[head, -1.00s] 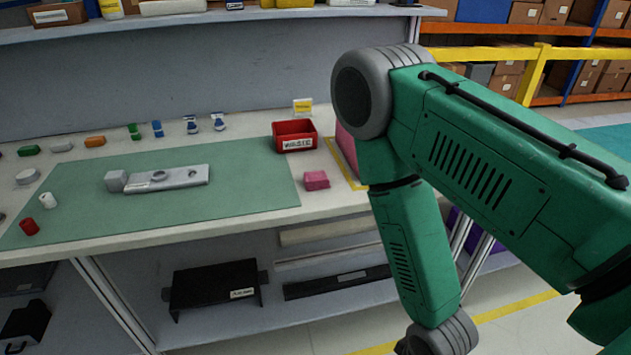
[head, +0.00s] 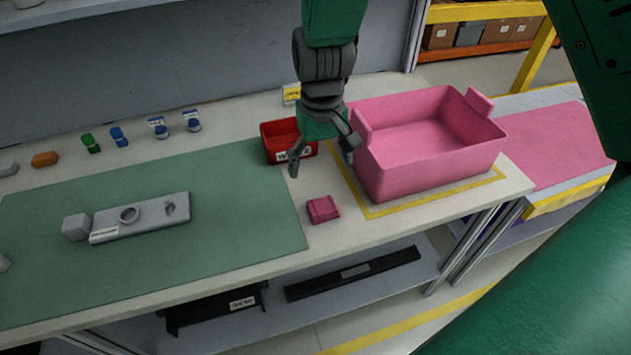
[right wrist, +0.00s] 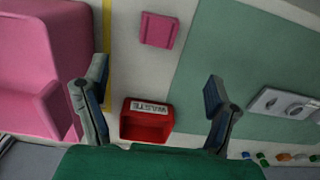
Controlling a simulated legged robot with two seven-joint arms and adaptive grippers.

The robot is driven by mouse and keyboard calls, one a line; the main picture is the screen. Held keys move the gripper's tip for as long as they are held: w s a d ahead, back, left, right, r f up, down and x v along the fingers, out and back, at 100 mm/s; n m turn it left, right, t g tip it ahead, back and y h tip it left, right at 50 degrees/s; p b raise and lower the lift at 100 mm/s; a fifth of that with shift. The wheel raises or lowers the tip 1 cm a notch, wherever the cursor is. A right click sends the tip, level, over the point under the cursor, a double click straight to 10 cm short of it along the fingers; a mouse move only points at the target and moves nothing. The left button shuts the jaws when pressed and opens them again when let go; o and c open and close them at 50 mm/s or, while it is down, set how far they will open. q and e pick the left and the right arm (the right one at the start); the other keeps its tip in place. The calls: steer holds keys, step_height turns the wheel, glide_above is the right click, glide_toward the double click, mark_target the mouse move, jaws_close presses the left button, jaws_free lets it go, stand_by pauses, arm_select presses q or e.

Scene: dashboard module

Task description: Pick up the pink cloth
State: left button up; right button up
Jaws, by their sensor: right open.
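The pink cloth (head: 323,209) is a small folded square lying on the bench top, between the green mat and the yellow-taped area. In the right wrist view the cloth (right wrist: 159,30) lies beyond the fingertips, near the top middle. My right gripper (head: 322,162) hangs pointing down above the bench, behind the cloth in the head view. It is open and empty, and apart from the cloth. In the right wrist view its two fingers (right wrist: 152,90) are spread, with the red waste bin (right wrist: 147,121) showing between them. My left gripper is not in view.
A large pink bin (head: 430,165) stands right of the cloth inside yellow tape. The red waste bin (head: 277,150) is beside my right gripper. A green mat (head: 230,235) with a grey part (head: 150,218) lies left. Bench around the cloth is clear.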

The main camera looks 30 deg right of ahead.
glide_above(324, 205)
steer(key=a, duration=0.1)
steer(key=f, duration=0.7)
steer(key=shift+w+a+f, duration=0.1)
steer(key=shift+w+f, duration=0.15)
steer(key=shift+w, duration=0.05)
steer(key=shift+d+f, duration=0.45)
steer(key=shift+f, duration=0.05)
step_height(324, 205, down, 4)
steer(key=shift+s+f, duration=0.15)
steer(key=shift+f, duration=0.05)
steer(key=shift+a+f, duration=0.1)
steer(key=shift+a, duration=0.05)
steer(key=shift+s+d, duration=0.1)
steer(key=shift+d, duration=0.2)
steer(key=c, duration=1.3)
